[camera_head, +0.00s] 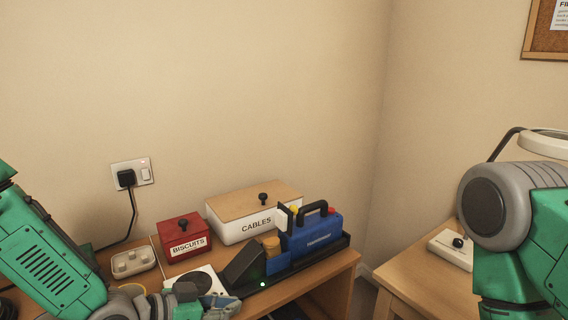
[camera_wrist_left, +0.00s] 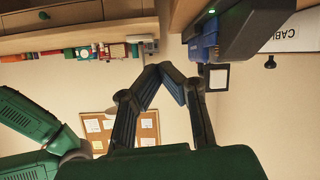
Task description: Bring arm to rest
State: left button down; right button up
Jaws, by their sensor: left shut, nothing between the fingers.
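My left arm comes in from the left in the head view, low over the front of the desk. Its left gripper (camera_head: 222,302) is at the bottom edge, in front of the black tray. In the left wrist view the two fingers of the left gripper (camera_wrist_left: 163,70) meet at their tips, with nothing between them. My right arm's green and grey links show at the right of the head view, but its gripper is out of view.
The desk (camera_head: 322,268) holds a red BISCUITS box (camera_head: 184,236), a white CABLES box (camera_head: 236,227), a black tray (camera_head: 334,250) with a blue case (camera_head: 318,234), and a pale holder (camera_head: 133,262). A second table (camera_head: 415,281) with a white switch box (camera_head: 448,252) stands right.

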pick_arm(q)
jog(key=s+a+f+n+g+y, duration=0.2)
jog(key=s+a+f+n+y, duration=0.15)
jog(key=s+f, duration=0.45)
jog(key=s+a+f+n+g+y, duration=0.2)
jog(key=s+a+f, duration=0.2)
jog(key=s+f, duration=0.35)
jog(key=s+a+f+n+g+y, duration=0.1)
jog(key=s+a+f+y, duration=0.1)
jog(key=s+a, duration=0.3)
jog(key=s+a+f+n+g+y, duration=0.1)
jog(key=s+a+f+n+y, duration=0.1)
jog(key=s+a, duration=0.3)
jog(key=s+f+y, duration=0.1)
jog(key=s, duration=0.2)
jog(key=shift+s+a+g, duration=0.3)
jog(key=shift+s+g, duration=0.05)
jog(key=shift+g, duration=0.05)
